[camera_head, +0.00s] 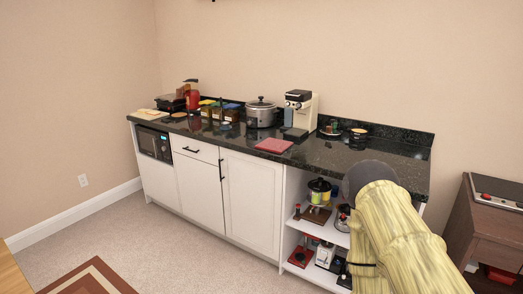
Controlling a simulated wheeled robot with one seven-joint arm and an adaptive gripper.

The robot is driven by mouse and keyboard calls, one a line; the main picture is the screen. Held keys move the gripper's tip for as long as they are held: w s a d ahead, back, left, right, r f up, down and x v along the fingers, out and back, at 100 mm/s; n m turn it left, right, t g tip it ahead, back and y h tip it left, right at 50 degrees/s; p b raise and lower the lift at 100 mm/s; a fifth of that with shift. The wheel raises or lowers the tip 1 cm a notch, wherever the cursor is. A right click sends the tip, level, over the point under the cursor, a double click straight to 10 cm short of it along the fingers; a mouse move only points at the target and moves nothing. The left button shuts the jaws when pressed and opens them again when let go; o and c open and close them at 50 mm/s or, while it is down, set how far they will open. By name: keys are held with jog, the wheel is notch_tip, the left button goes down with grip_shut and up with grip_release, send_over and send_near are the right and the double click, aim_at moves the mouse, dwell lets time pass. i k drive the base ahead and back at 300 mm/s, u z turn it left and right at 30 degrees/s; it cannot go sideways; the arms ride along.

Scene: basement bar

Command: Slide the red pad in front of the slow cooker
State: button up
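The red pad (274,145) lies flat on the dark stone counter near its front edge. It is in front of the slow cooker and a little to its right. The slow cooker (261,116) is silver with a lid and stands toward the back of the counter, near the wall. Bare counter shows between the pad and the cooker. My gripper's fingers do not show in this view, so I cannot see whether they are open or shut.
A coffee maker (301,110) stands right of the cooker, with a small dark box (295,134) in front of it, just behind the pad. A dark bowl (358,134) stands further right. Colourful containers and a red bottle (193,97) are at the left. Open shelves (290,215) below hold several items.

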aim_at(270, 145)
jog(key=z, duration=0.05)
jog(key=i, duration=0.8)
jog(key=u, duration=0.1)
jog(key=k, duration=0.4)
jog(key=z, duration=0.7)
jog(key=i, duration=0.7)
jog(key=u, duration=0.6)
jog(key=i, duration=0.65)
jog(key=u, duration=0.55)
